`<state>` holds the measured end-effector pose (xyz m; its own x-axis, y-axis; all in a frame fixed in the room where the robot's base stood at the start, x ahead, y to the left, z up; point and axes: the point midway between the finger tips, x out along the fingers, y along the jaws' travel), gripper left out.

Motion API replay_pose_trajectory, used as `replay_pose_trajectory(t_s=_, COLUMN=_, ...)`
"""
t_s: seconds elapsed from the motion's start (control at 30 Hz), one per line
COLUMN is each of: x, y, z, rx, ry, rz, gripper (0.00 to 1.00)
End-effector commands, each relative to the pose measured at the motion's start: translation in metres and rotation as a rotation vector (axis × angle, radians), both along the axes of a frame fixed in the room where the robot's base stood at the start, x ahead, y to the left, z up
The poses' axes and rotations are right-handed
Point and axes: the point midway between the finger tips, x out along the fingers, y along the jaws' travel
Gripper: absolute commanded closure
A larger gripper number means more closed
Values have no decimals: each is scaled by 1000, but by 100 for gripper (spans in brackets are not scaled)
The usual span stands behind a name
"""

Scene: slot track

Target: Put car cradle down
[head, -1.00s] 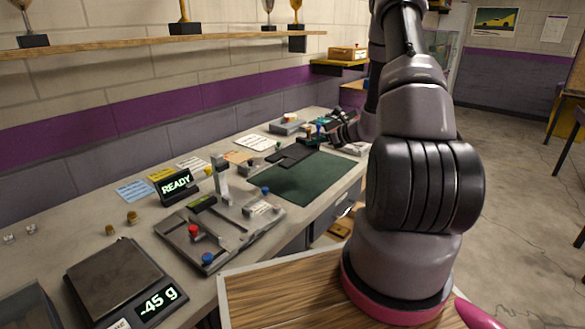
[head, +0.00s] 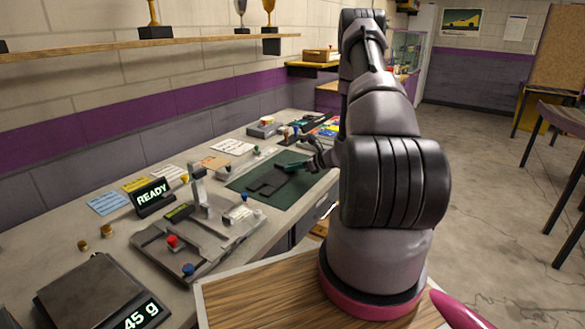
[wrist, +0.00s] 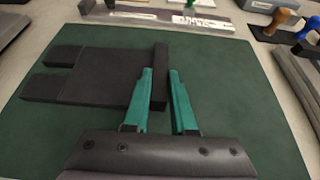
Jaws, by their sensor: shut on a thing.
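The car cradle (head: 272,182) is a flat dark grey piece with two prongs at one end and a raised wall at the other. It lies level over the dark green mat (head: 236,185), on it or very close to it; I cannot tell whether a small gap remains. In the wrist view the cradle (wrist: 100,78) has its prongs to the left. My gripper (wrist: 161,85) has teal fingers on either side of the cradle's raised wall and is shut on it. In the head view my gripper (head: 297,166) is at the cradle's right end.
A metal fixture (head: 195,235) with red and blue knobs stands left of the mat. A READY display (head: 152,194) and a scale (head: 92,297) are further left. Stamps with wooden and blue handles (wrist: 283,22) stand beyond the mat. Bare mat surrounds the cradle.

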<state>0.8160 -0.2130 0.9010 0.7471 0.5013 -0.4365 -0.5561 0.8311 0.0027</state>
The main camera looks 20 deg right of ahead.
Motion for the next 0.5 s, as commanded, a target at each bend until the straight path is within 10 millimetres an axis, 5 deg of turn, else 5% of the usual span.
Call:
replay_pose_trajectory(t_s=0.13, x=0, y=0, z=-1, rx=0, ry=0, rz=1, gripper=100)
replay_pose_trajectory(t_s=0.17, x=0, y=0, z=-1, rx=0, ry=0, rz=1, gripper=72)
replay_pose_trajectory(t_s=0.23, x=0, y=0, z=-1, rx=0, ry=0, rz=1, gripper=46)
replay_pose_trajectory(t_s=0.5, x=0, y=0, z=-1, rx=0, ry=0, rz=1, gripper=46)
